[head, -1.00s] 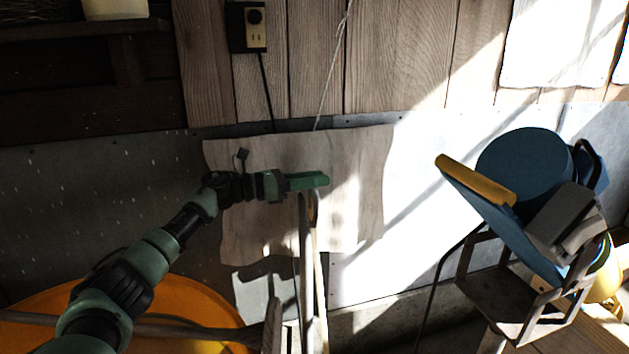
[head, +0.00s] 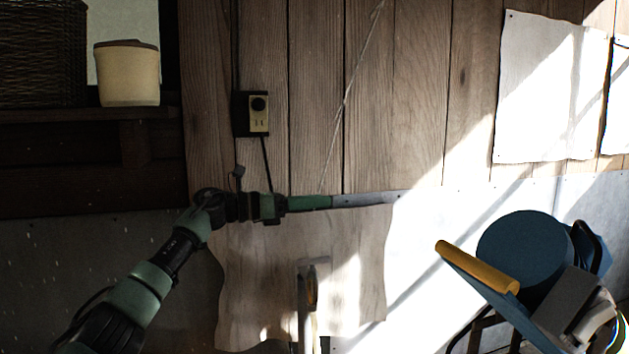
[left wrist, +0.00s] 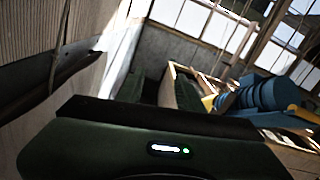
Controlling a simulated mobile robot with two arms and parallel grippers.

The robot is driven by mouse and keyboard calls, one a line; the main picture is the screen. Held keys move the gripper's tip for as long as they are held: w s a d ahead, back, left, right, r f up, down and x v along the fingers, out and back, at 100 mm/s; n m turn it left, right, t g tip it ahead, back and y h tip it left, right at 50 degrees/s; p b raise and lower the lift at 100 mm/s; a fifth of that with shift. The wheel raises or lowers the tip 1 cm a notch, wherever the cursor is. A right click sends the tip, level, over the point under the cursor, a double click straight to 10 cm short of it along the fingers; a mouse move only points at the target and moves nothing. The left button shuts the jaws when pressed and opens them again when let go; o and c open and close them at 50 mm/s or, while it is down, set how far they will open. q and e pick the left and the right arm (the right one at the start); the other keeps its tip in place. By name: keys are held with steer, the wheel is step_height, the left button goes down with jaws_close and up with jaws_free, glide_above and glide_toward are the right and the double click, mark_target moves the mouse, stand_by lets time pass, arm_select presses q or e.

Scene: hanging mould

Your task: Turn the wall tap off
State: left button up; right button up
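I cannot make out a wall tap in either view. My left gripper (head: 325,202) reaches in from the left in the head view. It is in front of the wall, at the top edge of a pale hanging sheet (head: 345,240). Its green fingers are seen side-on as one bar, so their opening is unclear. In the left wrist view, a dark green part of my gripper (left wrist: 150,140) with a small lit panel fills the bottom. I see nothing held. My right gripper is not in view.
A socket box (head: 258,113) with a hanging cable is on the plank wall above my left gripper. A cream pot (head: 127,75) stands on a shelf (head: 60,115) at upper left. A blue machine with a yellow bar (head: 477,267) stands at lower right. Upright tools (head: 312,300) lean below my gripper.

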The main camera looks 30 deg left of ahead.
arm_select(q)
step_height(320, 180, up, 5)
steer(key=shift+r, duration=0.1)
stand_by(0.6)
